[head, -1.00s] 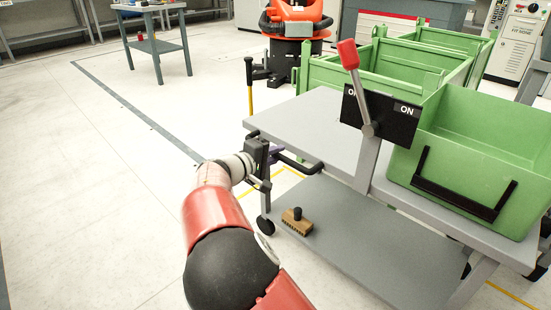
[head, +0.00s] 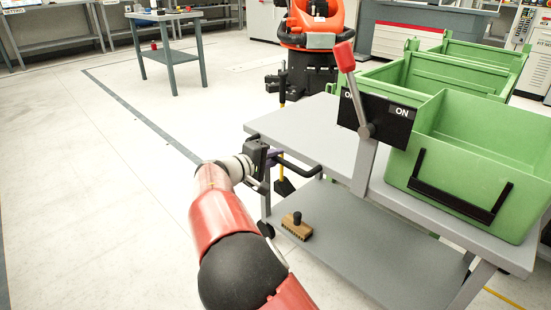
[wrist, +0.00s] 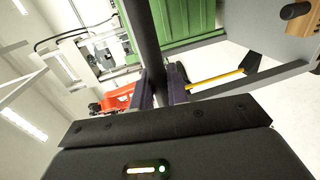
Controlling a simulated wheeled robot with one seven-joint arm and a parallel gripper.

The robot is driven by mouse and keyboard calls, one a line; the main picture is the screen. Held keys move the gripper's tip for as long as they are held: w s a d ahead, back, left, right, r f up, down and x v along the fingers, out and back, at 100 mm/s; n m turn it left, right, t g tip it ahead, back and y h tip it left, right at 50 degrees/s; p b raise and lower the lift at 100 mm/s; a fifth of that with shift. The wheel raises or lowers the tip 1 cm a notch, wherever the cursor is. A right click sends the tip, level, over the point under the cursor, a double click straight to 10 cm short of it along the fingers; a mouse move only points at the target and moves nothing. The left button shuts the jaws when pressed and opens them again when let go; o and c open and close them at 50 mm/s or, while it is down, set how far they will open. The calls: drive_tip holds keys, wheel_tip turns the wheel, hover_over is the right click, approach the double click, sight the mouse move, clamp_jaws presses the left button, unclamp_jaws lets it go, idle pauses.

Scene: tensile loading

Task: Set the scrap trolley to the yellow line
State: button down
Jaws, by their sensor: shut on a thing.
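My gripper (head: 262,155) is shut on this handle. In the wrist view the dark bar (wrist: 140,35) runs down between the fingers (wrist: 162,88). A short piece of yellow line (head: 505,296) shows on the floor at the lower right, beyond the trolley's legs. The trolley hides the floor under it.
A lever with a red knob (head: 344,56) and "ON" plates rises at the trolley. A brush (head: 297,227) lies on the lower shelf. More green bins (head: 440,75) and an orange robot (head: 310,25) stand behind. The floor at left is clear.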

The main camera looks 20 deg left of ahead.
drive_tip(key=shift+a, duration=0.2)
drive_tip(key=c, duration=1.4)
unclamp_jaws()
drive_tip(key=v, duration=0.7)
drive_tip(key=shift+s+p, duration=0.3)
drive_tip(key=shift+p, duration=0.05)
drive_tip(key=shift+a, duration=0.2)
